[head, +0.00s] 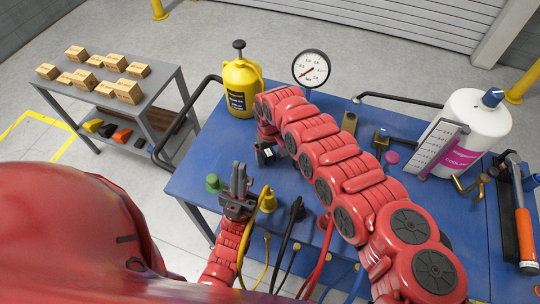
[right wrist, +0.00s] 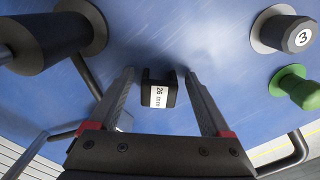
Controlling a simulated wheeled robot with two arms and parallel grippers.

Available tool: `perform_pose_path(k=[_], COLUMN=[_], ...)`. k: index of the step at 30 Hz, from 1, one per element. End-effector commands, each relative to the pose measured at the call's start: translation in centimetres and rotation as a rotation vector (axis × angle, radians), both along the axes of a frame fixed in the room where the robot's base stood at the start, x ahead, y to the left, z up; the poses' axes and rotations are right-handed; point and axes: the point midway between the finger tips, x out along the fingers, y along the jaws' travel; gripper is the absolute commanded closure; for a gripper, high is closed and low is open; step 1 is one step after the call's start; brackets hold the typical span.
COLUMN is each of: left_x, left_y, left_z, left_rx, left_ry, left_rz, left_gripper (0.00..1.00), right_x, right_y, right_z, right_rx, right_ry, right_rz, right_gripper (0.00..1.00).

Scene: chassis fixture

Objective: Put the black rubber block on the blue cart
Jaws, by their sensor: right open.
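The black rubber block (right wrist: 160,95) with a white "26 mm" label shows in the right wrist view, against the blue top of the cart. My right gripper (right wrist: 158,78) is open, with one finger on each side of the block and a visible gap on both sides. In the head view my right gripper (head: 266,153) points down over the left part of the blue cart (head: 200,172); the block is hard to make out there. My left gripper (head: 240,178) points up near the cart's front left; its finger opening is unclear.
A green knob (head: 213,183), black posts and cables are near my grippers. A yellow bottle (head: 241,85), a gauge (head: 311,68) and a white canister (head: 475,125) stand farther back.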

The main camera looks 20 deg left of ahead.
Motion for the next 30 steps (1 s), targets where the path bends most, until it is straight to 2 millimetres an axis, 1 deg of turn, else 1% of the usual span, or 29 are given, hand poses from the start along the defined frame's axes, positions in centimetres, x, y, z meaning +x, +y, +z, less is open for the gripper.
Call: perform_pose_path(k=[4,8,11,15,21,25,30], left_x=[0.0,0.0,0.0,0.0,0.0,0.0,0.0], left_y=[0.0,0.0,0.0,0.0,0.0,0.0,0.0], left_z=[0.5,0.0,-0.2,-1.3,-2.4,-2.7,-2.7], left_rx=[0.000,0.000,0.000,0.000,0.000,0.000,0.000], left_ry=[0.000,0.000,0.000,0.000,0.000,0.000,0.000], left_rz=[0.000,0.000,0.000,0.000,0.000,0.000,0.000], left_gripper=[1.00,1.00,1.00,1.00,1.00,1.00,1.00], right_x=[0.0,0.1,0.3,0.3,0.2,0.0,-0.1], right_y=[0.0,0.0,-0.2,-0.2,0.0,0.0,0.0], right_z=[0.5,1.7,3.6,6.7,10.5,11.8,12.3], right_rx=[0.000,0.002,-0.002,-0.001,0.003,0.001,-0.001], right_ry=[0.000,-0.001,-0.005,-0.008,-0.006,-0.002,0.001], right_rz=[0.000,0.000,-0.001,-0.001,0.000,0.001,0.002], right_gripper=[0.18,0.18,0.18,0.18,0.18,0.18,0.18])
